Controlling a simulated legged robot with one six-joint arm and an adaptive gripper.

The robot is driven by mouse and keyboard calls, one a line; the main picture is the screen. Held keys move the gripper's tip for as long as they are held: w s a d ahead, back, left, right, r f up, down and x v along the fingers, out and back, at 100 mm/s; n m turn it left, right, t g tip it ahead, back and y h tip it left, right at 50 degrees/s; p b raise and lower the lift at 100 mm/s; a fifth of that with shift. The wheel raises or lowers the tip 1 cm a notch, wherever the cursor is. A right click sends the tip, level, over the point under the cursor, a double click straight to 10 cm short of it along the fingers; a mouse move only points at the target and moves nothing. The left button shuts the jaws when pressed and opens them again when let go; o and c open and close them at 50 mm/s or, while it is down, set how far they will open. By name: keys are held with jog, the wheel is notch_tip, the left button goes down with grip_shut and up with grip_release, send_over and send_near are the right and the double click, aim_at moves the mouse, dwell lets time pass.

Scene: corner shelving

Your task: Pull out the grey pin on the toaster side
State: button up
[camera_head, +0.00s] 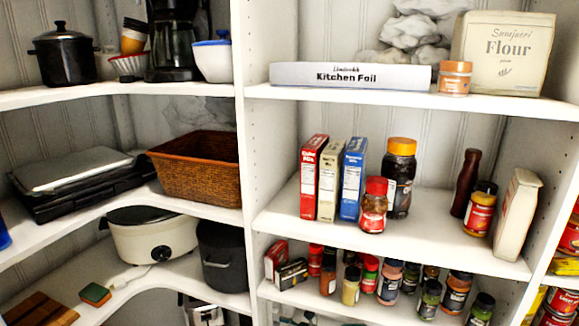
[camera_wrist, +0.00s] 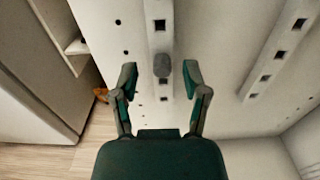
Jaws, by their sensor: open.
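In the wrist view, a small grey pin (camera_wrist: 163,66) with a rounded end sits on a white vertical strip with square holes. My gripper (camera_wrist: 161,78) is open, with its green-and-grey fingers on either side of the pin. The pin appears between the fingertips, with a gap on each side; I cannot tell the depth left between them. My gripper and the pin do not show in the head view. A partly hidden shiny appliance (camera_head: 207,314) stands at the bottom of the head view; I cannot tell whether it is the toaster.
In the wrist view, a second holed strip (camera_wrist: 275,55) runs up the right, and a pale cabinet (camera_wrist: 40,75) stands left above wooden floor (camera_wrist: 50,157). In the head view, white shelves hold a wicker basket (camera_head: 196,167), a slow cooker (camera_head: 150,240), jars and boxes.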

jog(key=shift+a, duration=0.1)
jog(key=shift+w+a+f, duration=0.1)
jog(key=shift+a, duration=0.15)
jog(key=shift+d, duration=0.15)
grip_shut()
jog(key=shift+d, duration=0.1)
jog(key=shift+d, duration=0.2)
jog(key=shift+v, duration=2.7)
jog(key=shift+r, duration=0.2)
jog(key=shift+d, duration=0.1)
